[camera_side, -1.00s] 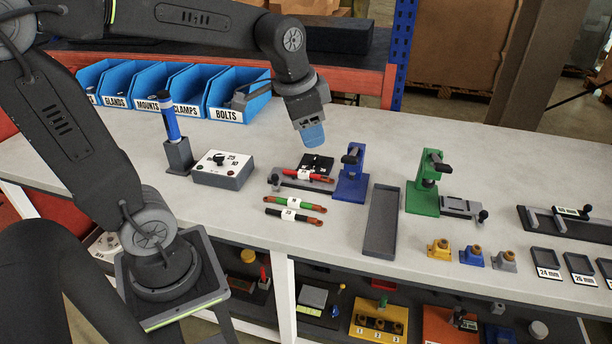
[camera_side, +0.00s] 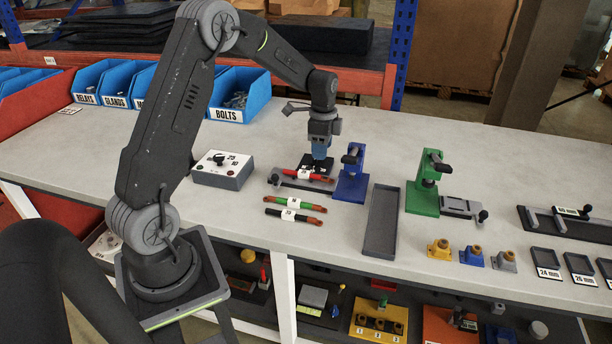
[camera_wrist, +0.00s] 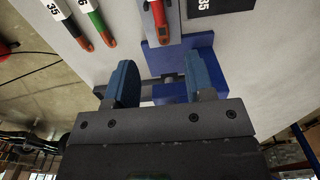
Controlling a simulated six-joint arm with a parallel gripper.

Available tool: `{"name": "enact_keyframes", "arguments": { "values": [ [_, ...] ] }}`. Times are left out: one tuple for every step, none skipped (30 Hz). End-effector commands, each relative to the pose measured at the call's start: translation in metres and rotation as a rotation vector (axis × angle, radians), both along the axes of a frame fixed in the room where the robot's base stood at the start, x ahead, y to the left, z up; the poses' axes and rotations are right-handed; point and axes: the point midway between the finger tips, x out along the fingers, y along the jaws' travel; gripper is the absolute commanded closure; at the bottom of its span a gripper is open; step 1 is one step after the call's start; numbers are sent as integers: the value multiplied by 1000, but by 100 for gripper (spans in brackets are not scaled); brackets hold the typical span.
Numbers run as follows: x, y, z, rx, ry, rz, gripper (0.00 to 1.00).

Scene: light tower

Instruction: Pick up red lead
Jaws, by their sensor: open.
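The red lead (camera_side: 290,173) has a white label and an orange-brown tip. It lies on a grey rail fixture in the side view, left of the blue clamp stand (camera_side: 352,180). In the wrist view the red lead's end (camera_wrist: 160,20) shows at the top, beyond the fingertips. My gripper (camera_side: 320,157) is above and just behind the lead's right end, near the black plate. The wrist view shows the two blue fingers (camera_wrist: 164,80) apart, with no lead between them and the blue stand below. Whether the fingers touch anything is unclear.
A green lead (camera_side: 279,202) and a black lead (camera_side: 275,212) lie in front. A grey tray (camera_side: 382,225) and green stand (camera_side: 423,195) are to the right. A dial box (camera_side: 222,172) is to the left. Blue bins (camera_side: 238,98) stand behind.

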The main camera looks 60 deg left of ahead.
Motion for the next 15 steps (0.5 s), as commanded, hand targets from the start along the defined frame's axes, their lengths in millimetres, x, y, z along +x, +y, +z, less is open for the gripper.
{"name": "enact_keyframes", "arguments": {
  "values": [
    [-1,-1,-11,-2,4,0,51],
    [-1,-1,-16,-2,4,0,51],
    [0,-1,-22,-1,3,0,51],
    [0,-1,-26,-1,2,0,51],
    [0,-1,-30,-1,2,1,51],
    [0,-1,-34,-1,1,1,51],
    [0,-1,-36,-1,1,1,51],
    [0,-1,-37,-1,1,1,51],
    [0,-1,-39,0,0,1,51],
    [0,-1,-40,0,0,1,51],
    [0,-1,-42,0,0,1,51],
    [0,-1,-46,-1,1,1,51],
    [0,-1,-50,-1,2,1,51],
    [0,-1,-54,-1,3,1,51],
    [1,-1,-61,-1,3,1,51]
  ]
}}
